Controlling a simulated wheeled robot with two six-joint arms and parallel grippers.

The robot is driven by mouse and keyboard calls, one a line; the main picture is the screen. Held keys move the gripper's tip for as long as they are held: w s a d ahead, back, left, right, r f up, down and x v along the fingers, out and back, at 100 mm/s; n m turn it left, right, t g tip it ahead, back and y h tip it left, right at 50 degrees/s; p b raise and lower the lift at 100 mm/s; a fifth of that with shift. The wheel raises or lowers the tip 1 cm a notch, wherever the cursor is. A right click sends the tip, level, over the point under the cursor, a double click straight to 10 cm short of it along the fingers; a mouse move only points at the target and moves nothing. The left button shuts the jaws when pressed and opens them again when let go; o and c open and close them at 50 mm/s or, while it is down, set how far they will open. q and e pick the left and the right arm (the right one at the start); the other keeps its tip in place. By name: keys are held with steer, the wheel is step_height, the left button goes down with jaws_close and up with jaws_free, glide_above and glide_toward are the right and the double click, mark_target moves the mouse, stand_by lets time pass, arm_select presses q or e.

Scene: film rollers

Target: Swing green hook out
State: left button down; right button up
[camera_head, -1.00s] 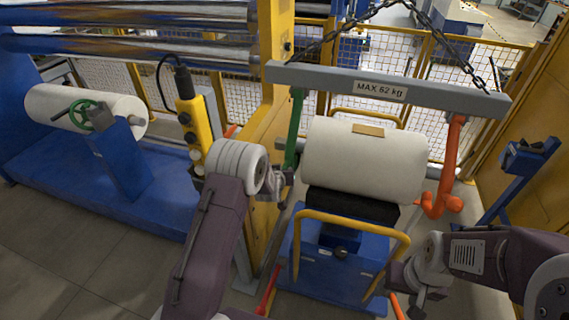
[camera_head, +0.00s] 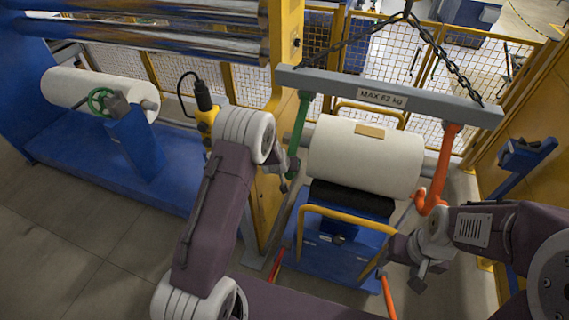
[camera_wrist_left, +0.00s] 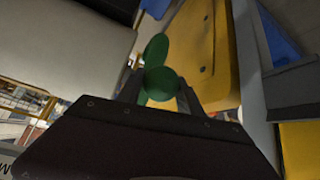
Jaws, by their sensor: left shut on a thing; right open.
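The green hook (camera_head: 300,122) hangs from the left end of the grey lifting beam (camera_head: 335,84), marked MAX 62 kg. My left gripper (camera_head: 283,182) is at the hook's lower end, beside the left end of the white roll (camera_head: 345,165). In the left wrist view the green hook (camera_wrist_left: 160,82) sits between the fingers, and the jaws are shut on it. The orange hook (camera_head: 440,165) hangs from the beam's right end, beside the roll's right side. My right gripper (camera_head: 425,272) is open and empty, low near the right side of the cart's yellow handle.
The roll rests on a blue cart (camera_head: 312,255) with a yellow handle (camera_head: 350,216). A yellow machine post (camera_head: 287,45) stands close behind my left arm. A yellow pendant (camera_head: 205,118) is partly hidden by that arm. A blue stand (camera_head: 512,180) is at right. Open floor lies at left front.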

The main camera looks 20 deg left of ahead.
arm_select(q)
steer(key=shift+w+r, duration=0.1)
steer(key=shift+r, duration=0.1)
steer(key=c, duration=0.8)
jaws_free()
steer(key=shift+s+r, duration=0.1)
steer(key=shift+s, duration=0.2)
arm_select(e)
steer(key=shift+s+r, duration=0.1)
steer(key=shift+s, duration=0.2)
arm_select(q)
steer(key=shift+s+r, duration=0.1)
steer(key=shift+r, duration=0.15)
steer(key=b+v, duration=0.1)
steer(key=v, duration=0.7)
steer(key=shift+s+r, duration=0.15)
steer(key=shift+s, duration=0.1)
arm_select(e)
steer(key=shift+w+f, duration=0.1)
steer(key=shift+f, duration=0.4)
